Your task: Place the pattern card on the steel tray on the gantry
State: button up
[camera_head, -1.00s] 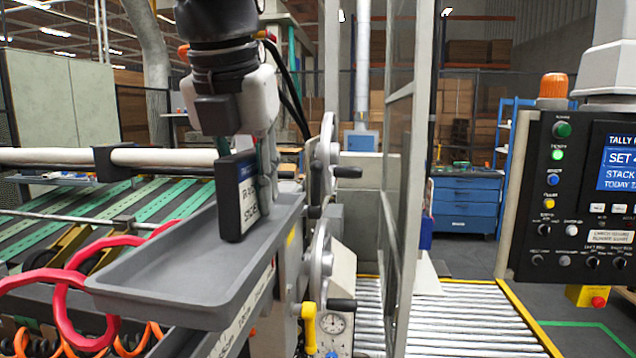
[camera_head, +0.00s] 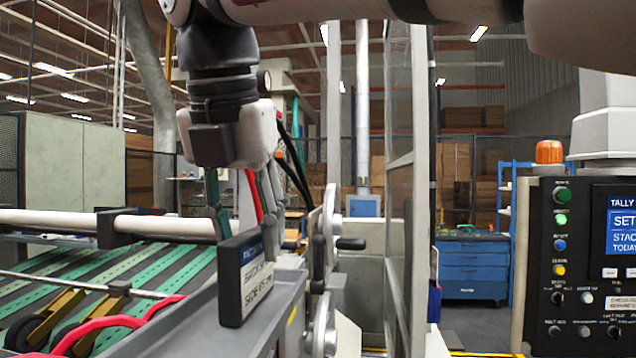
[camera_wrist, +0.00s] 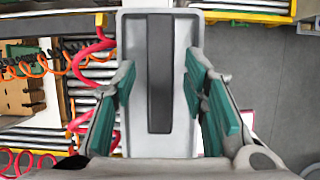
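The pattern card (camera_head: 246,281) is a dark, thick plate with a pale printed label. It stands upright on edge on the grey steel tray (camera_head: 285,290), with its lower part near the picture's bottom edge. In the wrist view the card (camera_wrist: 160,75) is a long dark strip lying within the width of the pale tray (camera_wrist: 160,147). My gripper (camera_head: 245,217) is open just above the card, its green-padded fingers spread. In the wrist view the fingers of my gripper (camera_wrist: 160,95) lie to either side of the card, with gaps on both sides.
Red hoses (camera_head: 115,325) curl beside the tray at the left. A handwheel (camera_head: 328,240) and a tall glazed guard (camera_head: 400,180) stand close on the right. A control panel (camera_head: 585,270) is further right. A white bar (camera_head: 110,222) crosses behind on the left.

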jog(key=p+v, duration=0.1)
jog(key=v, duration=0.6)
jog(key=s+d+f+m, duration=0.1)
jog(key=d+f+m, duration=0.5)
jog(key=d+m, duration=0.4)
jog(key=s+d+f+m, duration=0.1)
jog(key=d+f+m, duration=0.6)
jog(key=d+m, duration=0.25)
jog(key=s+d+f+m, duration=0.4)
jog(key=d+f+m, duration=0.1)
jog(key=f+m, duration=0.2)
jog(key=s+d+f+m+t, duration=0.1)
jog(key=s+d+f+m, duration=0.2)
jog(key=d+f+m, duration=0.3)
notch_tip(320, 180, down, 2)
jog(key=m, duration=0.2)
jog(key=shift+s+m, duration=0.35)
jog(key=shift+s, duration=0.05)
jog(key=shift+w+f+b, duration=0.2)
jog(key=shift+b, duration=0.1)
